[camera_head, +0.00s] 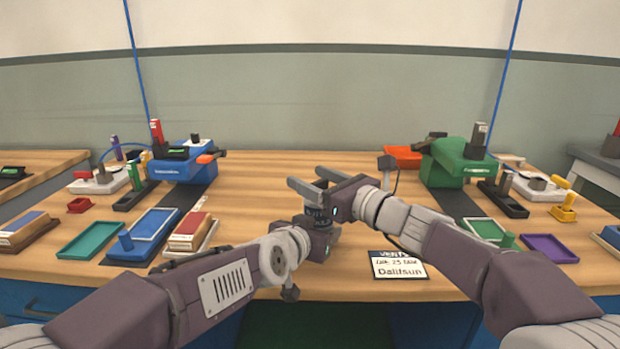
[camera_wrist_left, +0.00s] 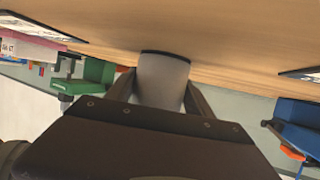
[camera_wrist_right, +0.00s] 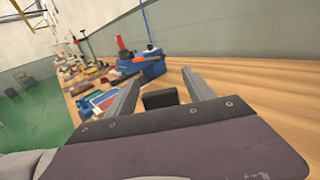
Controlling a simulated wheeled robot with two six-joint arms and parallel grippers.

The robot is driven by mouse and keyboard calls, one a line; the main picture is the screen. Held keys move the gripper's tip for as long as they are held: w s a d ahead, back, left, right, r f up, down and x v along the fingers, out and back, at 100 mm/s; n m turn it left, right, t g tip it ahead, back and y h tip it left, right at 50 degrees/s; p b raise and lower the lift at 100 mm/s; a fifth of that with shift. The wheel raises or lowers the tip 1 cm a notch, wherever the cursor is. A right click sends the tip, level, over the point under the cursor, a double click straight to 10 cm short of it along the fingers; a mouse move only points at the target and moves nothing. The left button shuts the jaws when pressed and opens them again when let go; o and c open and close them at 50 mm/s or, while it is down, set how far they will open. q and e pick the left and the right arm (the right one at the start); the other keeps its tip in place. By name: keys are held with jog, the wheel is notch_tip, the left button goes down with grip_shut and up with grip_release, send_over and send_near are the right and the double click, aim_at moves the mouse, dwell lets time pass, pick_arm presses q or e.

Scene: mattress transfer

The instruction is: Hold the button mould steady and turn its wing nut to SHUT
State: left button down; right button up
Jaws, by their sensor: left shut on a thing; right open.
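The button mould seems to be the small dark piece (camera_head: 318,214) between my two grippers in the head view, largely hidden by them. My left gripper (camera_wrist_left: 158,78) is shut on a grey rounded body with a dark rim (camera_wrist_left: 163,80), probably the mould, in the left wrist view. My right gripper (camera_head: 305,176) is open just above it. In the right wrist view, a dark block (camera_wrist_right: 160,99) stands between the spread fingers, apart from both; it may be the wing nut. I cannot make out the nut's wings or a SHUT mark.
A white card (camera_head: 398,265) lies right of the grippers. A blue machine (camera_head: 180,168) stands left, a green one (camera_head: 455,165) right. Trays, including a green tray (camera_head: 90,240) and a purple tray (camera_head: 549,248), lie to both sides. The wooden bench (camera_head: 260,185) is clear behind my grippers.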

jog(key=shift+w+a, duration=0.35)
jog(key=shift+a, duration=0.05)
grip_shut()
jog(key=shift+w+d+r+m+t+h, duration=0.1)
jog(key=shift+m+t+h, duration=0.35)
jog(key=shift+t+h, duration=0.1)
jog(key=shift+d+r+m+t+h, duration=0.1)
jog(key=shift+m+t+h, duration=0.35)
jog(key=shift+h, duration=0.1)
jog(key=shift+w+d+f+m+t+h, duration=0.15)
jog(key=shift+m+t+h, duration=0.25)
jog(key=shift+m+h, duration=0.3)
grip_release()
